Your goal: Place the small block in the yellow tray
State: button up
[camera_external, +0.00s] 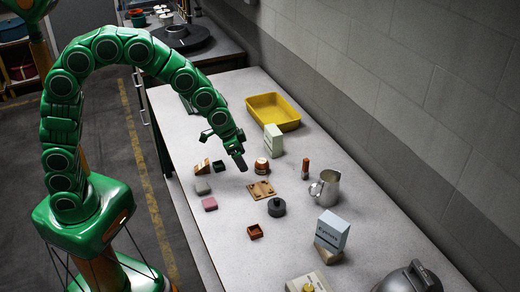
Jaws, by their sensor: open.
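The yellow tray (284,122) stands at the far side of the light table, near the wall, and the part of its inside that shows looks empty. Several small block-like pieces lie on the table: a pink block (209,204), a grey block (202,187) behind it, and a brown and tan wedge-like piece (202,167). I cannot tell which of them is the small block. My gripper (239,160) is open and points down above the table, apart from these pieces and to their right. Nothing shows between its fingers.
A pale carton (273,140) stands in front of the tray. A small dark green item (219,167), a jar (261,166), a wooden board (261,190), a dark round weight (277,207), a reddish tray (255,231) and a metal pitcher (326,188) stand around. The table's left front is clear.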

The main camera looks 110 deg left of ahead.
jog(key=n, duration=0.1)
send_over(260, 161)
jog(key=s+d, duration=0.2)
jog(key=s, duration=0.1)
notch_tip(260, 161, down, 3)
jog(key=shift+w+a+f+y, duration=0.1)
jog(key=shift+w+f+y, duration=0.15)
jog(key=shift+f, duration=0.35)
jog(key=shift+w+f+y, duration=0.15)
jog(key=shift+w+f, duration=0.1)
jog(key=shift+f, duration=0.3)
jog(key=shift+w+a+x, duration=0.1)
jog(key=shift+a+x, duration=0.1)
jog(key=shift+x, duration=1.1)
jog(key=shift+w+a+x, duration=0.15)
jog(key=shift+x, duration=1.15)
jog(key=shift+r, duration=0.15)
jog(key=c, duration=1.3)
